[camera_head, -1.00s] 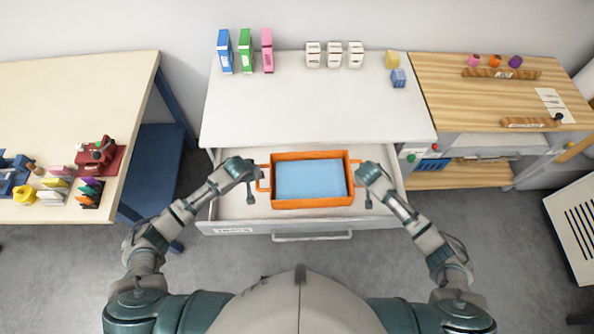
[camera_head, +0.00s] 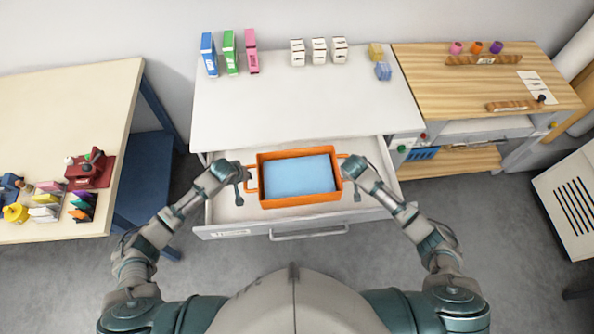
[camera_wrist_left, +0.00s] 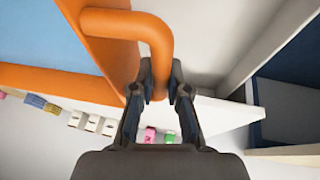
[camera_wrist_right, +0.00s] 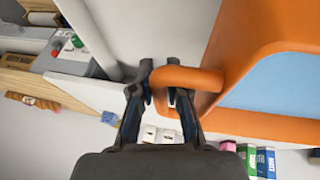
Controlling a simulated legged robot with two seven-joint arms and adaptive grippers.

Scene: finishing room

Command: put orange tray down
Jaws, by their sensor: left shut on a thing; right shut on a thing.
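The orange tray (camera_head: 299,203) has a light blue inside and a loop handle on each short side. In the head view it appears over the open drawer (camera_head: 225,212) of the white table; I cannot tell whether it touches the drawer floor. My left gripper (camera_head: 248,181) is shut on its left handle, also seen in the left wrist view (camera_wrist_left: 158,45). My right gripper (camera_head: 350,169) is shut on its right handle, which shows in the right wrist view (camera_wrist_right: 195,78). The tray looks roughly level.
The white tabletop (camera_head: 300,105) has a clear middle, with upright boxes (camera_head: 230,52), small white boxes (camera_head: 319,51) and yellow and blue blocks (camera_head: 383,71) at the back. A cream table (camera_head: 70,115) stands left and a wooden-topped bench (camera_head: 440,85) right.

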